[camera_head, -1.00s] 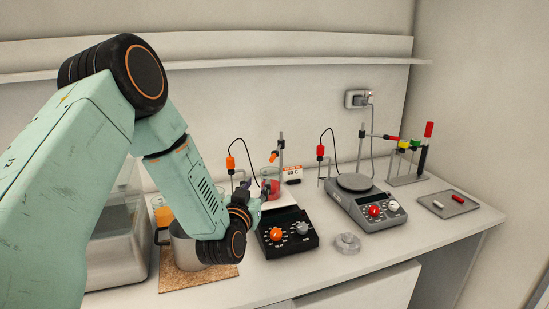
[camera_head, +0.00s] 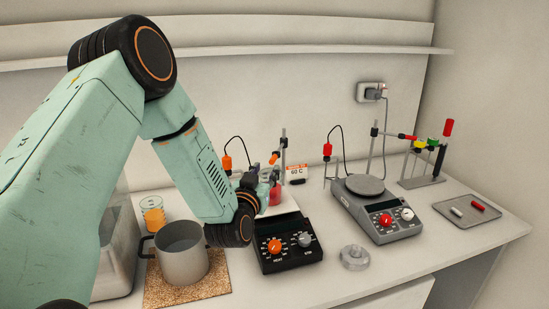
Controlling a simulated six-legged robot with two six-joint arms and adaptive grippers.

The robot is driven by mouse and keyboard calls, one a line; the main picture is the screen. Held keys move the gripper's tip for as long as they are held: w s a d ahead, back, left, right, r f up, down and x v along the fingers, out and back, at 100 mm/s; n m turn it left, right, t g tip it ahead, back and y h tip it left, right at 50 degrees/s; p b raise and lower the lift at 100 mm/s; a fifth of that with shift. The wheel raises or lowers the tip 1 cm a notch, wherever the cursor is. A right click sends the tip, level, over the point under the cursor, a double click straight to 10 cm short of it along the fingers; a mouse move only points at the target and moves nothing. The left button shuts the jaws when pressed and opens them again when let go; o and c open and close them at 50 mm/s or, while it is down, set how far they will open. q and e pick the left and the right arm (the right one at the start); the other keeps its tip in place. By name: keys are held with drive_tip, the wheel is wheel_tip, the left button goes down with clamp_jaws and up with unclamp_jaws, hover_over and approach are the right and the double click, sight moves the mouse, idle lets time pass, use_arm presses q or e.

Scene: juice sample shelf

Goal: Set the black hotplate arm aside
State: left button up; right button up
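The black hotplate (camera_head: 290,258) has an orange knob and a grey knob on its front and a pale top plate. An upright rod (camera_head: 284,148) stands behind it, with an orange-ended arm (camera_head: 274,158) near its middle. A beaker of red liquid (camera_head: 276,195) stands at the hotplate, below the orange end and partly hidden by my gripper. My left gripper (camera_head: 263,182) is over the hotplate's left rear, close beside the beaker and below the orange-ended arm. Its fingers are small, dark and overlapped, so its opening and any contact cannot be told. My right gripper is not in view.
A grey pot (camera_head: 181,256) on a cork mat (camera_head: 160,294) and an orange-filled beaker (camera_head: 153,214) stand left. An orange probe (camera_head: 227,163) hangs behind my wrist. The grey hotplate (camera_head: 376,214), a metal knob-like piece (camera_head: 354,257) and a tray (camera_head: 490,215) are to the right.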

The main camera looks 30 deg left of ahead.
sight(272, 157)
use_arm(q)
drive_tip(key=x, duration=0.4)
drive_tip(key=shift+w, duration=0.2)
drive_tip(key=shift+w+a+r, duration=0.1)
drive_tip(key=shift+w+r, duration=0.05)
drive_tip(key=shift+w, duration=0.5)
drive_tip(key=shift+w+a+f+p, duration=0.15)
drive_tip(key=shift+w+a, duration=0.1)
drive_tip(key=shift+w, duration=0.2)
drive_tip(key=shift+w+a+f+p, duration=0.15)
drive_tip(key=shift+w+a, duration=0.05)
drive_tip(key=shift+w, duration=0.25)
drive_tip(key=shift+s+d+r, duration=0.25)
drive_tip(key=shift+c, duration=0.8)
drive_tip(key=shift+a, duration=0.15)
drive_tip(key=c, duration=0.5)
clamp_jaws()
drive_tip(key=shift+r, duration=0.15)
